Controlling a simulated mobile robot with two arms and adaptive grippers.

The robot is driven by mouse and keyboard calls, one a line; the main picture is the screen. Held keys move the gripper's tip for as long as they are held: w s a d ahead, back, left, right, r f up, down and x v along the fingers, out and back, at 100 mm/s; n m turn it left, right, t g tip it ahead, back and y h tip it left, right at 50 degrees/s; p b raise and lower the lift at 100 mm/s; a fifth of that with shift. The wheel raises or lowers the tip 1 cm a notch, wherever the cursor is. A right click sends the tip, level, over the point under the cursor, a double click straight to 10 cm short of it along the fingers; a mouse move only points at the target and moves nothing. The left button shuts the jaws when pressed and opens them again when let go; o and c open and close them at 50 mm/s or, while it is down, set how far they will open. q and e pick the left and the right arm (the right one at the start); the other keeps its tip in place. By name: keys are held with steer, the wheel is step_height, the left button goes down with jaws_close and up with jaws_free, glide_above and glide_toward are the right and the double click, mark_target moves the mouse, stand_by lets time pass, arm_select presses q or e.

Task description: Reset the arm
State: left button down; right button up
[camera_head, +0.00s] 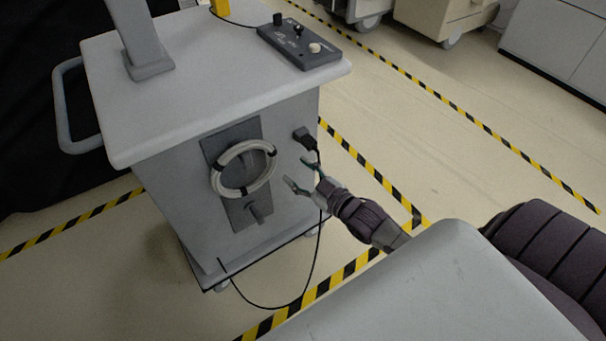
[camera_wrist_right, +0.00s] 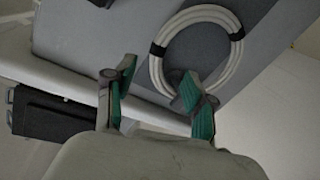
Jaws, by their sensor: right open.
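My right gripper (camera_head: 301,175) is open and empty. It is close to the front of a grey cart (camera_head: 165,195), to the right of a coiled white cable (camera_head: 216,178) that hangs on a dark plate. In the right wrist view its two green-padded fingers (camera_wrist_right: 155,95) stand apart with nothing between them. The coil (camera_wrist_right: 242,50) shows just beyond the fingers there; I cannot tell whether they touch it. My left gripper is not in view.
A black plug (camera_head: 304,137) sits in the cart's side, its black cord looping to the floor. A control box (camera_head: 302,46) and a post (camera_head: 140,35) are on the cart top. Other carts (camera_head: 450,15) stand behind. Striped tape (camera_head: 455,115) crosses open floor.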

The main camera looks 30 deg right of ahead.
steer(key=s+d+f+m+g+h+p, duration=0.15)
steer(key=s+f+g, duration=0.4)
steer(key=f, duration=0.75)
steer(key=s+d+f+m+g+h+p, duration=0.1)
steer(key=s+f+g+h, duration=0.1)
steer(key=s+f, duration=0.85)
steer(key=s+a+f+g, duration=0.3)
steer(key=s+f, duration=0.6)
steer(key=s, duration=0.4)
steer(key=s+a+f+m+g+p, duration=0.1)
steer(key=s+a+f+g, duration=0.2)
steer(key=s+f, duration=0.6)
steer(key=s+g, duration=0.2)
steer(key=s, duration=0.2)
steer(key=shift+a, duration=0.3)
